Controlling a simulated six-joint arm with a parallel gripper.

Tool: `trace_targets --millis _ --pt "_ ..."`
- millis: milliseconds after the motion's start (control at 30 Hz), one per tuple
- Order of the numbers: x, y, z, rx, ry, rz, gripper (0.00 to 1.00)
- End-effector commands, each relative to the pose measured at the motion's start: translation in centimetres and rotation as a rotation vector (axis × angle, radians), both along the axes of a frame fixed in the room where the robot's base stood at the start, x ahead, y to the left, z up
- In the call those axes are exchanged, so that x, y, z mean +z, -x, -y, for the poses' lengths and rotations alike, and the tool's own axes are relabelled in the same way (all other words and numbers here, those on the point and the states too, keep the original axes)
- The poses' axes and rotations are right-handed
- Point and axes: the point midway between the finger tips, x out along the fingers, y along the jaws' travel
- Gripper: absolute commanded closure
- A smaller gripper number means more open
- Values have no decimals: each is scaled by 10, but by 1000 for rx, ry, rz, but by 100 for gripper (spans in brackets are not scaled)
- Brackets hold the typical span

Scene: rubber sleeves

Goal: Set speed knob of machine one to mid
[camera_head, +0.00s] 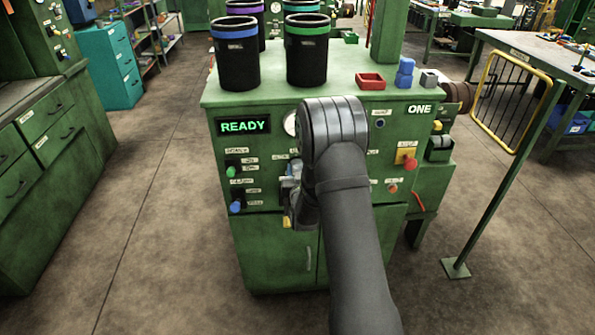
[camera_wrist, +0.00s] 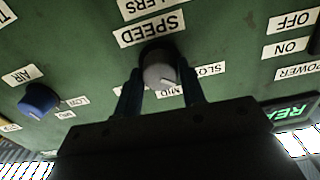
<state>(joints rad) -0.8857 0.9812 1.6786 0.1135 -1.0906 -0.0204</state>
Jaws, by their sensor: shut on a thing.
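Machine one (camera_head: 265,245) is a green cabinet marked ONE, with a lit READY display (camera_head: 243,126) on its front. The speed knob (camera_wrist: 160,72) is round and grey with a dark base, beside the SPEED label (camera_wrist: 152,28) in the wrist view. SLOW and MID labels are near it; which one it points to I cannot tell. My gripper (camera_wrist: 160,88) has its two bluish fingers on either side of the knob, shut on it. In the head view my gripper (camera_head: 290,192) is at the panel, and my arm hides the knob.
A blue air knob (camera_wrist: 38,100) is to the left in the wrist view. A red button on a yellow plate (camera_head: 408,158) is on the panel's right. Floor is clear in front.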

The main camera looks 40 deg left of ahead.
Motion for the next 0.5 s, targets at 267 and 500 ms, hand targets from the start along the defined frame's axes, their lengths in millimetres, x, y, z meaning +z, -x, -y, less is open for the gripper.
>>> trace_targets --millis 267,500 --pt "0 0 0 0 -111 -108 86" --pt "0 0 0 -1 -262 -259 86"
